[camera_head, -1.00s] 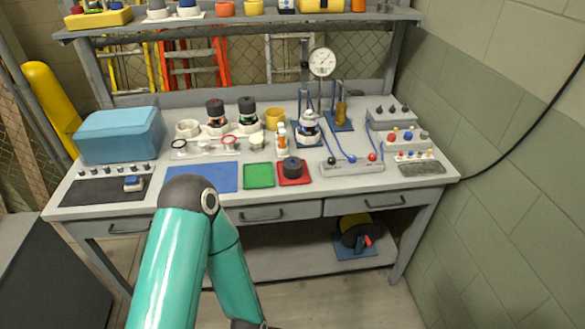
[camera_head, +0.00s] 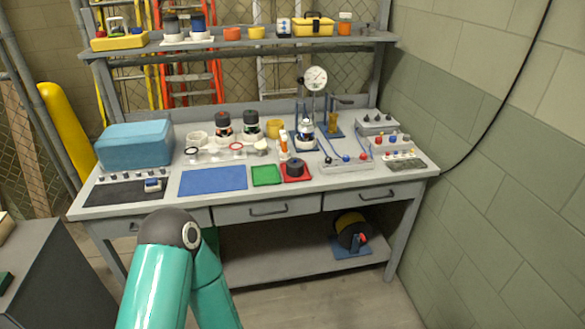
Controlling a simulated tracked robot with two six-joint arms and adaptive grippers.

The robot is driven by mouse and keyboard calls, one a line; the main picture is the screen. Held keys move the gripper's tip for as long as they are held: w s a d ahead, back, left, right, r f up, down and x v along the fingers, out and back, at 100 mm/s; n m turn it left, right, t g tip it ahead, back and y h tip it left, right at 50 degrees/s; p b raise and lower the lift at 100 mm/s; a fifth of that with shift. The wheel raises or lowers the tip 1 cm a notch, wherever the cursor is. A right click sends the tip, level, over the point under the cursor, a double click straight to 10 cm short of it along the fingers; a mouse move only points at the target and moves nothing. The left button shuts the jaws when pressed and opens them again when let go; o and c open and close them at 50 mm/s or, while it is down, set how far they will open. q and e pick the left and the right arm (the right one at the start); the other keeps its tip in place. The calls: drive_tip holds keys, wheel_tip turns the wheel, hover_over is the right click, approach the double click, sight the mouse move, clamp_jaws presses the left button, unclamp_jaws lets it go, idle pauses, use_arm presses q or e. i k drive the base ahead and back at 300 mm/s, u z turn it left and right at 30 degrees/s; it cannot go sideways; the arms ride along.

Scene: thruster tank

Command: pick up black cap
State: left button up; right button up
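A short round black cap (camera_head: 294,167) sits on a red mat (camera_head: 305,177) near the front of the grey workbench, right of a green mat (camera_head: 266,176). Two upright units with dark tops, one at left (camera_head: 222,118) and one at right (camera_head: 251,117), stand farther back on the bench. A teal arm of mine rises from the bottom of the picture, left of centre, in front of the bench. Neither gripper is in view.
A blue case (camera_head: 135,146) stands at the bench's back left, with a bare blue mat (camera_head: 213,180) before it. A white-and-orange bottle (camera_head: 284,143) stands close behind the cap. A dial gauge (camera_head: 316,78) and a grey block with blue leads (camera_head: 347,163) are to the right.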

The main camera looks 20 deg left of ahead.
sight(294, 170)
drive_tip(key=u, duration=0.2)
drive_tip(key=i, duration=1.2)
drive_tip(key=z, duration=0.2)
